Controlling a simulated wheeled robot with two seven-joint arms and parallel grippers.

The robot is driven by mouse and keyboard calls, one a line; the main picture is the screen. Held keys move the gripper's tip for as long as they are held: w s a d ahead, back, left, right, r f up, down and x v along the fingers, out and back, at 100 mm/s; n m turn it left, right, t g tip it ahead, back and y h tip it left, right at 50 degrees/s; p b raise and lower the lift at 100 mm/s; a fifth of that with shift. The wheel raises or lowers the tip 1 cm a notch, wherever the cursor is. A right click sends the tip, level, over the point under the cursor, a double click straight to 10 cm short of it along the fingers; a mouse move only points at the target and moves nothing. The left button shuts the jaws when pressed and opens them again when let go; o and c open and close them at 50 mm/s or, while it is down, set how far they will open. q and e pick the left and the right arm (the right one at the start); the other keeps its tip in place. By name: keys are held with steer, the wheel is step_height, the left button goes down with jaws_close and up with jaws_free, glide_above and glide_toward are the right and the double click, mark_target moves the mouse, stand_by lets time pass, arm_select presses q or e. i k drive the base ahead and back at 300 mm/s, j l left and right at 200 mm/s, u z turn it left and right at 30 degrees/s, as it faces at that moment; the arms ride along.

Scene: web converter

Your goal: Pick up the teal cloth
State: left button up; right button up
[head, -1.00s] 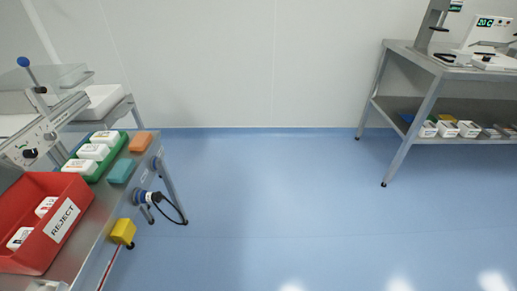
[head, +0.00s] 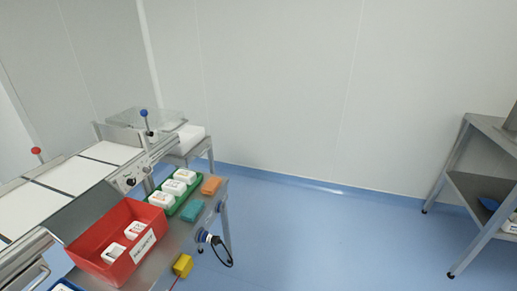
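The teal cloth (head: 193,211) is a small folded block on the steel bench at the left in the head view. It lies beside the green tray (head: 164,209) and in front of the orange cloth (head: 211,185). Neither of my grippers is in view.
A red reject bin (head: 105,237) with white packs stands on the bench left of the teal cloth. A yellow block (head: 183,265) is at the bench's front edge. A conveyor (head: 75,175) lies behind. Blue floor (head: 320,240) is clear up to the steel table (head: 490,150) at right.

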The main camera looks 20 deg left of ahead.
mark_target(193, 208)
steer(key=u, duration=1.2)
